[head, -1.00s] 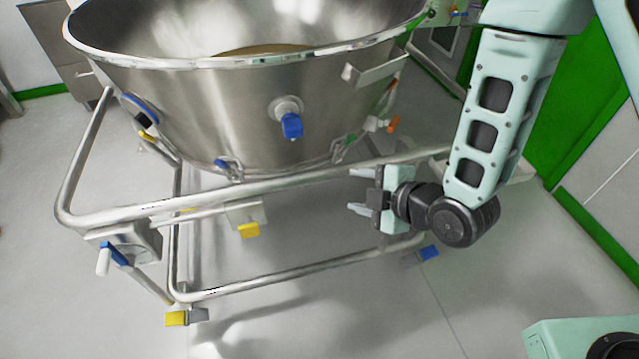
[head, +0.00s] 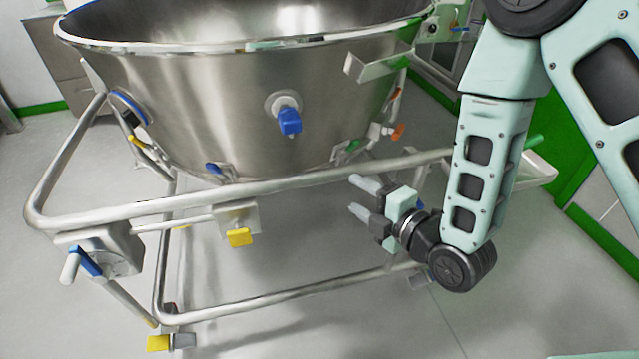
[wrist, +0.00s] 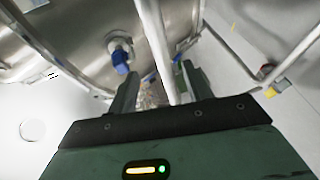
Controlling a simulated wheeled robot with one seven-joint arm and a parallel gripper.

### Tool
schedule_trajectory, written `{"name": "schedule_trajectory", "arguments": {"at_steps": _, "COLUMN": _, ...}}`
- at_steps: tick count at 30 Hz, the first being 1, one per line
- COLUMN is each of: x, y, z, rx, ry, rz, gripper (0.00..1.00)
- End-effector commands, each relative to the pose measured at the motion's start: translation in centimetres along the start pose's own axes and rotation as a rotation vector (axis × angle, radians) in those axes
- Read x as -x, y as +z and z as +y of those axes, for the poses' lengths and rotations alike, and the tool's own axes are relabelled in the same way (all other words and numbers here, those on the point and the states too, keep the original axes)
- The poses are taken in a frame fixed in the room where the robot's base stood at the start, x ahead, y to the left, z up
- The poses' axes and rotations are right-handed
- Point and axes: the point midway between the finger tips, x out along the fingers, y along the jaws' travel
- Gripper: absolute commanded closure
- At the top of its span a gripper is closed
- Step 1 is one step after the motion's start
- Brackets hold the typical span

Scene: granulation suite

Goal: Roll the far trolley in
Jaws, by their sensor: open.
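The trolley's tubular steel frame (head: 330,176) carries a large steel bowl (head: 220,110) and fills the left and middle of the head view. I cannot tell from these frames whether another trolley stands elsewhere. My gripper (head: 360,196) is open, just below and in front of the trolley's upper front rail near its right part. In the wrist view the open fingers of my gripper (wrist: 160,85) lie on either side of a steel tube (wrist: 155,50), which runs between them. I cannot tell whether the fingers touch it.
A blue-handled valve (head: 288,120) sticks out from the bowl's front. A crank with a blue part (head: 85,262) is at the frame's left corner. Yellow pedals (head: 240,237) sit low on the frame. Grey floor (head: 400,325) is free in front; a green-based wall (head: 590,215) stands at right.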

Motion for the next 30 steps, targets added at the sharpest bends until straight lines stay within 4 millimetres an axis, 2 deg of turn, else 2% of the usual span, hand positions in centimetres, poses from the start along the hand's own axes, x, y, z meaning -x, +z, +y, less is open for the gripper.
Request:
{"name": "schedule_trajectory", "arguments": {"at_steps": 1, "x": -0.4, "y": 0.1, "z": -0.5, "rx": 0.001, "ry": 0.005, "rz": -0.001, "gripper": 0.5}}
{"name": "schedule_trajectory", "arguments": {"at_steps": 13, "x": -1.6, "y": 0.0, "z": -0.6, "rx": 0.002, "ry": 0.004, "rz": -0.002, "gripper": 0.5}}
{"name": "schedule_trajectory", "arguments": {"at_steps": 15, "x": -3.2, "y": -0.1, "z": 0.0, "rx": 0.0, "ry": 0.002, "rz": -0.001, "gripper": 0.5}}
{"name": "schedule_trajectory", "arguments": {"at_steps": 24, "x": -9.3, "y": -0.1, "z": -0.1, "rx": -0.001, "ry": 0.001, "rz": -0.001, "gripper": 0.5}}
{"name": "schedule_trajectory", "arguments": {"at_steps": 30, "x": -12.0, "y": 0.0, "z": -0.1, "rx": 0.0, "ry": 0.001, "rz": -0.001, "gripper": 0.5}}
